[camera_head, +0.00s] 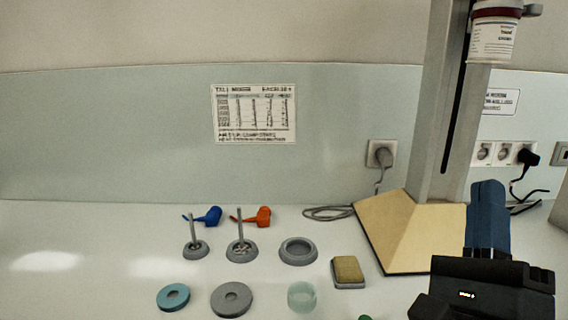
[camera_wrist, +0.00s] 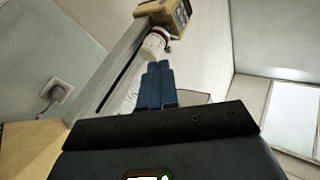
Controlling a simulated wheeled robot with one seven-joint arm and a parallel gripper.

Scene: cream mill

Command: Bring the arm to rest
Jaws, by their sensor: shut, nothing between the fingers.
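My gripper (camera_head: 487,190) stands at the lower right of the head view, its blue fingers pointing up and shut with nothing between them. The blue fingers (camera_wrist: 155,86) also show in the middle of the wrist view, closed together. A tall grey mill stand (camera_head: 433,110) on a cream sloped base (camera_head: 400,235) rises behind and left of my gripper. A white jar with a dark red collar (camera_head: 492,35) hangs high on the stand, above my gripper and apart from it. The jar (camera_wrist: 153,44) shows just beyond the fingertips in the wrist view.
On the bench left of the stand are a blue scoop-like part (camera_head: 209,215), an orange one (camera_head: 260,216), two grey bases with upright rods (camera_head: 240,252), a grey ring (camera_head: 298,250), two discs (camera_head: 231,299), a glass cup (camera_head: 302,297) and a sponge-topped block (camera_head: 348,271). Wall sockets have cables (camera_head: 380,154).

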